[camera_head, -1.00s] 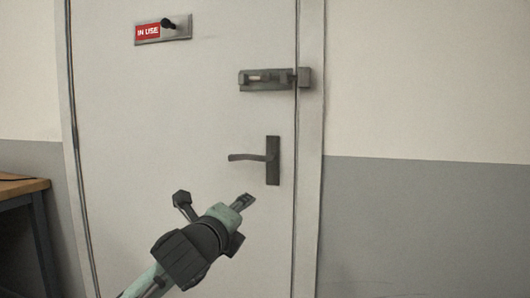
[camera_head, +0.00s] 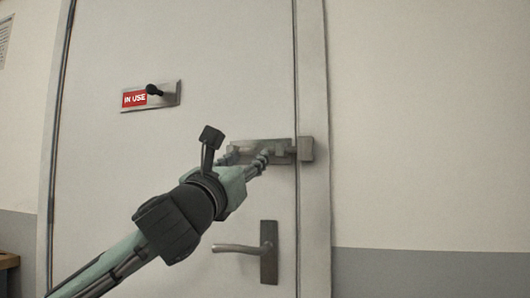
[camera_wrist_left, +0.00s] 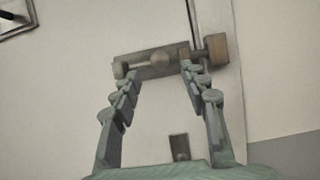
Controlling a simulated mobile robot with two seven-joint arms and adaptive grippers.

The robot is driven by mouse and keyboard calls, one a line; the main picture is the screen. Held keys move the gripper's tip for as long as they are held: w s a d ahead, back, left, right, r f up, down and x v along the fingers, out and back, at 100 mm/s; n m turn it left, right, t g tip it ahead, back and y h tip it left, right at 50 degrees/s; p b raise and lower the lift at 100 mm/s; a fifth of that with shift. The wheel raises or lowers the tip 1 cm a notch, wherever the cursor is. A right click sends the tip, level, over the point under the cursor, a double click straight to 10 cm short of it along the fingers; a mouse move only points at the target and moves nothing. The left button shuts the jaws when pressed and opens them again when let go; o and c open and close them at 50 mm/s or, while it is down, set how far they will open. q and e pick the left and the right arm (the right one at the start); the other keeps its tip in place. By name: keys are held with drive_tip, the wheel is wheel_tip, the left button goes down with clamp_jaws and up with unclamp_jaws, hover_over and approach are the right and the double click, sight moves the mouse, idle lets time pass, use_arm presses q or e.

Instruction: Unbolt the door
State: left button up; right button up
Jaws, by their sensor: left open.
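The closed door (camera_head: 215,50) fills much of the head view. Its bolt (camera_head: 278,146) is a grey metal plate near the right edge, with the bar reaching toward the keeper (camera_head: 306,149) on the frame. My left gripper (camera_head: 250,158) is open, in front of the bolt. My right gripper is out of view.
A lever handle (camera_head: 245,248) sits below the bolt. A red "IN USE" sign (camera_head: 134,99) on a slider plate with a dark knob (camera_head: 153,90) is at upper left. A table corner (camera_head: 8,261) shows at lower left. The wall right of the frame is clear.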

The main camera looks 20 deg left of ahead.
sight(256, 149)
use_arm(q)
drive_tip(key=x, duration=0.3)
drive_tip(key=p+x, duration=0.1)
drive_tip(key=x, duration=0.2)
drive_tip(key=shift+w+r, duration=0.15)
drive_tip(key=shift+r, duration=0.15)
drive_tip(key=shift+w+r, duration=0.1)
drive_tip(key=shift+w, duration=0.2)
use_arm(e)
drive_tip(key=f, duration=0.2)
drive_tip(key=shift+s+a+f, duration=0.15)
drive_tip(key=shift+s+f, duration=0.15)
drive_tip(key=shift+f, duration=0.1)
use_arm(q)
drive_tip(key=c, duration=0.9)
clamp_jaws()
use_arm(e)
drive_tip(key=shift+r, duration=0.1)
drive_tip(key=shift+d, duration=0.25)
